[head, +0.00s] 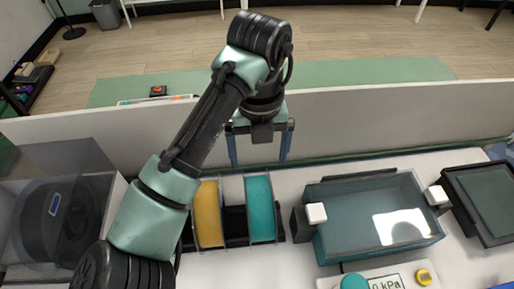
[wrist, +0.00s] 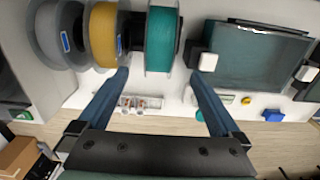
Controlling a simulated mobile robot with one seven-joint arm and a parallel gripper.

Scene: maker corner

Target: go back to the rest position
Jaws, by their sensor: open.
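My gripper (head: 259,162) is open and empty, with its two blue fingers spread apart. In the head view it hangs in front of the white partition, above the back edge of the bench and behind the spools. In the wrist view my gripper (wrist: 158,77) has nothing between its fingers. Below its tips in the head view are a yellow spool (head: 208,214) and a teal spool (head: 260,208) in a dark holder. Both are apart from the fingers as far as the head view shows.
A clear-walled box (head: 95,170) with a dark spool stands left. A teal see-through tank (head: 350,225) with white blocks at its sides stands right, a dark-framed panel (head: 486,200) beyond it. A kPa display (head: 386,282) is in front. The white partition (head: 400,115) runs behind.

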